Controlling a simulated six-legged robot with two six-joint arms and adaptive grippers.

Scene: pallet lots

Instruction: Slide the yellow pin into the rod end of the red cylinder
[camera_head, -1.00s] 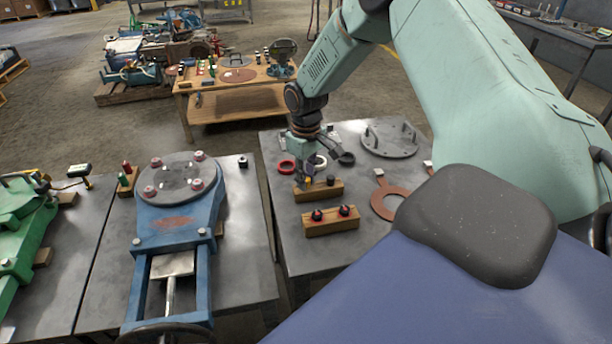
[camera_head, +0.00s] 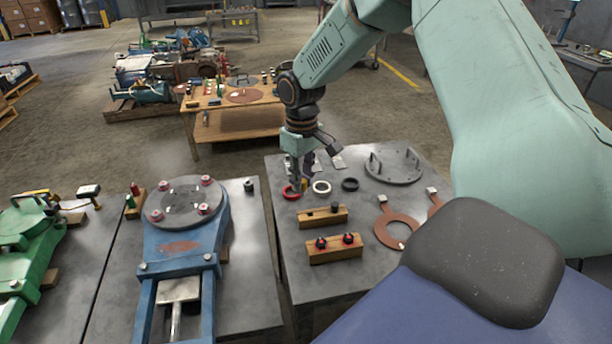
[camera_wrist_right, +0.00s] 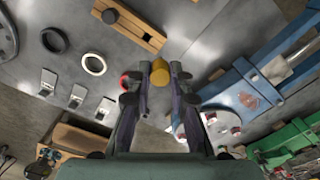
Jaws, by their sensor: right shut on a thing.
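My right gripper (camera_head: 302,182) is shut on the yellow pin (camera_wrist_right: 160,72). In the wrist view the round end of the pin shows between the two fingertips. In the head view the gripper points down above the grey table, close to the red ring (camera_head: 289,193), and only a small bit of yellow shows at its tips. The wooden block (camera_head: 322,217) below it holds one dark pin. I cannot make out a red cylinder with a rod end in either view. My left gripper is not in view.
A second wooden block (camera_head: 334,250) holds two red-and-black pieces. A white ring (camera_head: 321,187), a black ring (camera_head: 350,185), a grey disc with handles (camera_head: 394,166) and brown gaskets share the grey table. A blue gate valve (camera_head: 180,245) lies on the table to the left.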

